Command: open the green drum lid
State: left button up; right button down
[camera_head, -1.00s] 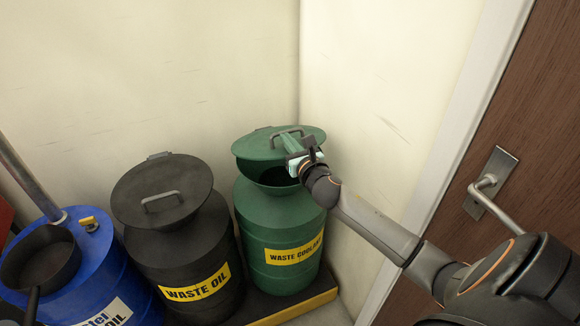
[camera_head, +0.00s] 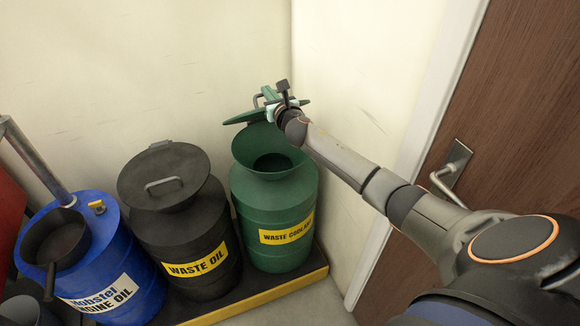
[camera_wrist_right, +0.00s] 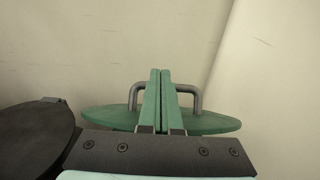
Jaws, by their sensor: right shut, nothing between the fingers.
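The green drum (camera_head: 275,200), labelled WASTE COOLANT, stands in the corner with its mouth showing open in the head view. Its green lid (camera_head: 244,117) is tilted up at the back of the drum, seen nearly edge-on, and partly hidden by my right gripper. In the right wrist view the lid (camera_wrist_right: 110,116) is a thin ellipse with a grey handle (camera_wrist_right: 197,97) across it. My right gripper (camera_head: 270,96) is at the lid near the handle. Its green fingers are shut together with nothing between them; I cannot tell whether they touch the lid. My left gripper is not in view.
A black WASTE OIL drum (camera_head: 188,235) with its lid on stands left of the green drum, and a blue oil drum (camera_head: 125,262) further left. They stand on a yellow-edged platform (camera_head: 262,298). Walls close in behind; a brown door (camera_head: 510,120) is at right.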

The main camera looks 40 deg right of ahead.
jog(key=shift+w+d+r, duration=0.2)
jog(key=shift+w+r, duration=0.4)
jog(key=shift+r, duration=0.15)
jog(key=shift+w+f, duration=0.25)
jog(key=shift+w, duration=0.05)
jog(key=shift+r, duration=0.1)
jog(key=shift+s, duration=0.2)
dwell(0.3)
